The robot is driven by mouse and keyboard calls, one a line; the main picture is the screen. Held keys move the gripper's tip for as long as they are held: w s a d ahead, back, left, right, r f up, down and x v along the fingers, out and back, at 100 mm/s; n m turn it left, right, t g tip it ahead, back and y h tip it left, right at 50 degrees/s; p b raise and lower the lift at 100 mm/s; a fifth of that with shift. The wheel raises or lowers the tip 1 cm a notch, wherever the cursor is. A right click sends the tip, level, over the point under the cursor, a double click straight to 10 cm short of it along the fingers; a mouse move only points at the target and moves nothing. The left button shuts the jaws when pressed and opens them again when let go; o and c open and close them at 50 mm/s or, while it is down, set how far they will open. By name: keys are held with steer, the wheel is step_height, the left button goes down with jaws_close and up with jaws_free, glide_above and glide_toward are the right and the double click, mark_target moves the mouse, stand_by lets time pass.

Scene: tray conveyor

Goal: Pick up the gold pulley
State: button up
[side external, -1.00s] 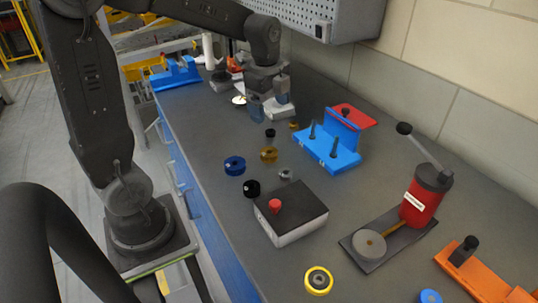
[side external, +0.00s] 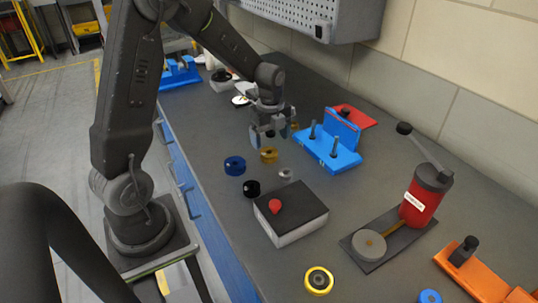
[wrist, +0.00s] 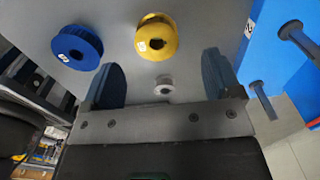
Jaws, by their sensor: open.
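The gold pulley (side external: 269,155) lies on the dark bench top, to the right of a blue pulley (side external: 235,166). It also shows in the wrist view (wrist: 156,37), beyond my fingertips and between their lines. My gripper (side external: 269,133) points down just behind the gold pulley, above the bench. Its two fingers stand apart, with nothing held between them. In the wrist view the fingers (wrist: 164,85) frame a small silver pulley (wrist: 164,86), which lies on the bench below. A second gold-brown part (side external: 295,126) is partly hidden behind my gripper.
A blue fixture with pegs (side external: 330,158) stands close to the right of my gripper. A black-topped box with a red button (side external: 291,219), a black pulley (side external: 251,188) and a red press (side external: 424,196) stand nearer the camera.

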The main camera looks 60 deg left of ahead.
mark_target(269, 149)
steer(key=f, duration=0.5)
steer(key=shift+s, duration=0.2)
steer(key=shift+c, duration=0.3)
steer(key=c, duration=1)
steer(key=shift+r, duration=0.1)
